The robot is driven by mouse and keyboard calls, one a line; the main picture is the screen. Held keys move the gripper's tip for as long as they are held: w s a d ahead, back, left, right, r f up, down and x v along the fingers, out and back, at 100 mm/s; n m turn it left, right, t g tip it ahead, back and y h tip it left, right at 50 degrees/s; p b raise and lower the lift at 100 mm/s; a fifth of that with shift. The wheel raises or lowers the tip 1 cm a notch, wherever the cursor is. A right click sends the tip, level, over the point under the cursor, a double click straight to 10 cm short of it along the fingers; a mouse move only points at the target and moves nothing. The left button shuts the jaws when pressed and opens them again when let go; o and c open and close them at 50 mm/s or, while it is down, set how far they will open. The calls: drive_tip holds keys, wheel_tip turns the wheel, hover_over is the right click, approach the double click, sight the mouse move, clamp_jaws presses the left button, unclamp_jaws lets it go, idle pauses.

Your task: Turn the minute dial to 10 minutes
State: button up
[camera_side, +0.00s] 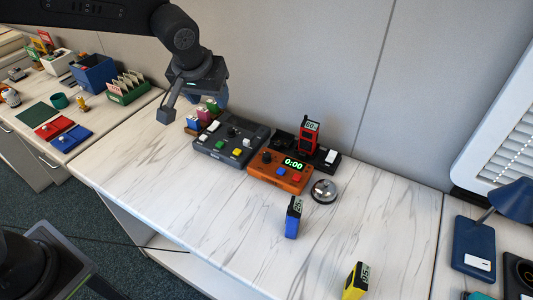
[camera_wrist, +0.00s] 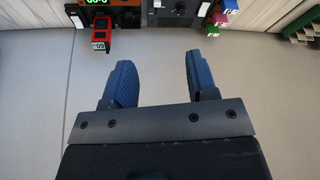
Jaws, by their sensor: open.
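The orange timer box (camera_side: 280,172) sits on the marble-topped counter. Its green display (camera_side: 294,163) reads 0:00. A dark dial (camera_side: 267,157) is on its left part, with a blue button (camera_side: 281,171) and a red button (camera_side: 296,177) in front; any dial marks are too small to read. My gripper (camera_side: 221,96) is raised at the back left, apart from the timer. Its blue fingers (camera_wrist: 158,62) are spread and empty in the wrist view. Only an edge of the timer (camera_wrist: 96,3) shows at the top there, display cut off.
A grey control box (camera_side: 230,140) stands left of the timer. A red handheld device (camera_side: 309,135) stands behind it, a silver round object (camera_side: 323,191) at its right. Blue (camera_side: 293,218) and yellow (camera_side: 355,282) devices stand in front. The counter's left front is clear.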

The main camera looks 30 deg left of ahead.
drive_tip(key=n, duration=0.1)
approach(267, 154)
drive_tip(key=shift+y, duration=0.3)
drive_tip(key=x, duration=0.9)
drive_tip(key=shift+d+f, duration=0.25)
drive_tip(key=c, duration=0.9)
